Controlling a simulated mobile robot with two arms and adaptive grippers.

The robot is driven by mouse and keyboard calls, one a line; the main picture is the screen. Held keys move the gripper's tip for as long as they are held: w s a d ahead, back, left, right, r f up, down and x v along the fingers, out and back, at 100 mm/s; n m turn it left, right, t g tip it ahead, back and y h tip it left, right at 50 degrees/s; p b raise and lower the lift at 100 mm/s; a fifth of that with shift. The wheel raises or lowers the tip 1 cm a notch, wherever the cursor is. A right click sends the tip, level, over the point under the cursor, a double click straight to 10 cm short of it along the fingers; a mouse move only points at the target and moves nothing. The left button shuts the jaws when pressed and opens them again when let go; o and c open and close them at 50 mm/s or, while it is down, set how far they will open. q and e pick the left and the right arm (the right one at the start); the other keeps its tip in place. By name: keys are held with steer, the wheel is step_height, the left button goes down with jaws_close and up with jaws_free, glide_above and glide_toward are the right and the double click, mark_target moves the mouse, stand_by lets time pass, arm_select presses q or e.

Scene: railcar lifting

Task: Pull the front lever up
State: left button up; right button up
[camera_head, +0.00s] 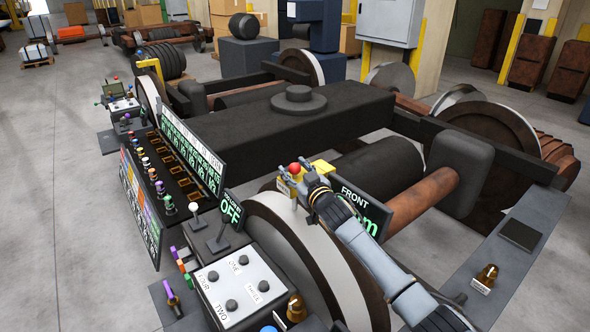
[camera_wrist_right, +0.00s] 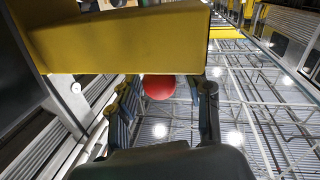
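A red ball knob (camera_head: 294,168) stands beside the FRONT display (camera_head: 355,207), next to a yellow part (camera_head: 322,167). I take it to be the front lever's knob; its shaft is mostly hidden. My right gripper (camera_head: 297,184) is right at the knob. In the right wrist view the red knob (camera_wrist_right: 159,87) shows between the two spread fingers of the right gripper (camera_wrist_right: 163,102). The fingers stand apart from it on both sides. A yellow bar (camera_wrist_right: 120,40) crosses above the knob. My left gripper is not in view.
A white-knobbed lever (camera_head: 194,208) stands by the OFF display (camera_head: 231,211). A white button box (camera_head: 240,285) is at the front. A console (camera_head: 175,172) with coloured knobs is at the left. Large wheels (camera_head: 300,255) and a dark railcar frame (camera_head: 290,120) surround my right arm.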

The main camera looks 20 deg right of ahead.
jaws_close()
step_height(320, 180, up, 4)
steer(key=p, duration=0.3)
steer(key=shift+w+r, duration=0.1)
steer(key=shift+r, duration=0.1)
steer(key=shift+o, duration=1.3)
jaws_free()
steer(key=shift+o, duration=0.4)
